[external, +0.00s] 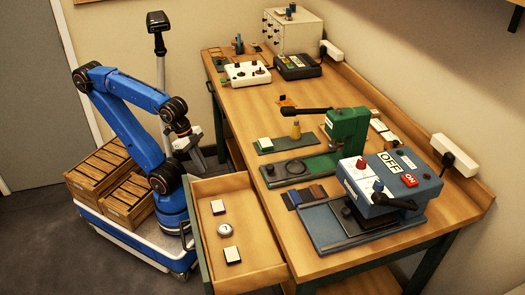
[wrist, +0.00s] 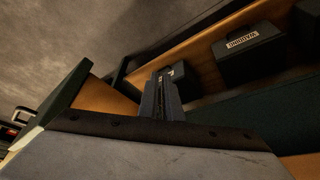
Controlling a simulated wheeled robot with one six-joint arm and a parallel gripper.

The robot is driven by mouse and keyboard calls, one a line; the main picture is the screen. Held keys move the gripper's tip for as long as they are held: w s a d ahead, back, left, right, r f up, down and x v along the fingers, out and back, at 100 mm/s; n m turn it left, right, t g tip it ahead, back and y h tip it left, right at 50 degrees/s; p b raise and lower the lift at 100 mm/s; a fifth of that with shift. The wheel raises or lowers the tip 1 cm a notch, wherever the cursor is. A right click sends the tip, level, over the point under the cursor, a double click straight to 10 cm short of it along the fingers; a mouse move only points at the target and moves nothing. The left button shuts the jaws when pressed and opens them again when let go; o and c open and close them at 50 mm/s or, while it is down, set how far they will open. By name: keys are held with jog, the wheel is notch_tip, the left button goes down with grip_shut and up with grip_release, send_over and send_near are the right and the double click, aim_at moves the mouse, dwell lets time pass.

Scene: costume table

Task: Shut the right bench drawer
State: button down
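The right bench drawer (external: 257,262) stands pulled well out from the near end of the workbench. It is wooden with a dark green front, and small white-topped items and a round white one lie in it. My gripper (external: 203,168) is just beyond the drawer's far side, beside the bench's front edge, apart from the drawer front as far as I can tell. In the wrist view my gripper (wrist: 164,74) has its fingers close together with nothing visible between them. A dark green panel (wrist: 68,92) with wood behind it shows at the left there.
The workbench (external: 283,228) carries a green press (external: 347,128) and a blue-grey machine with an OFF sign (external: 390,175). Wooden crates (external: 125,195) ride on my base. In the wrist view, a dark labelled box (wrist: 248,46) sits on wood. Floor is clear before the drawer.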

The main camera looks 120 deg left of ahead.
notch_tip(320, 180, up, 15)
jog(key=w+d+r+m, duration=0.2)
jog(key=w+d, duration=0.5)
jog(key=w, duration=0.3)
jog(key=w+d+m+y, duration=0.15)
jog(key=w+d, duration=0.35)
jog(key=d, duration=0.6)
jog(key=s+d+f+m+t, duration=0.1)
jog(key=d+m, duration=0.1)
jog(key=d, duration=1)
jog(key=d+f+m+t, duration=0.1)
jog(key=d+m+t, duration=0.1)
jog(key=d, duration=1.1)
jog(key=s+a+x, duration=0.1)
jog(key=a+x, duration=0.1)
jog(key=x, duration=1.3)
jog(key=shift+w+f+h, duration=0.25)
jog(key=shift+f+h, duration=0.1)
jog(key=shift+f, duration=0.15)
